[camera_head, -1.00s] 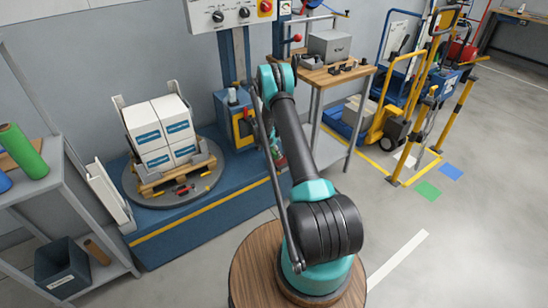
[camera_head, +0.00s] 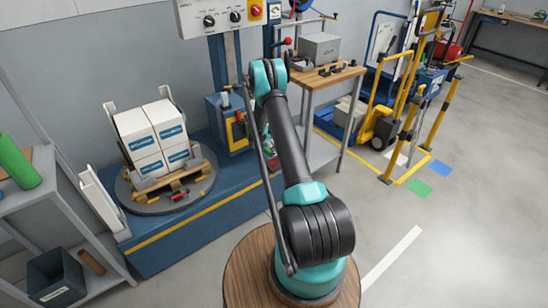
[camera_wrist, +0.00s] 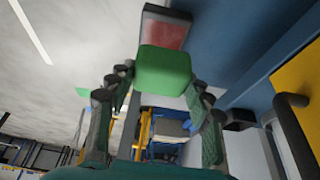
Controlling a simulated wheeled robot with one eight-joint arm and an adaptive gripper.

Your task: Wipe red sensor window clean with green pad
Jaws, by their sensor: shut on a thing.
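The green pad (camera_wrist: 163,72) is between the fingers of my gripper (camera_wrist: 160,105) in the wrist view, held at their tips. My gripper is shut on it. I cannot tell whether pad and window touch. In the head view my own arm hides the gripper, the pad and the window.
A blue machine base (camera_head: 190,235) carries a round turntable (camera_head: 135,202) with stacked white boxes (camera_head: 155,135). A wooden workbench (camera_head: 325,80) stands right of the arm. A grey shelf (camera_head: 45,190) is at left. Yellow posts and carts stand at right; open floor lies in front of them.

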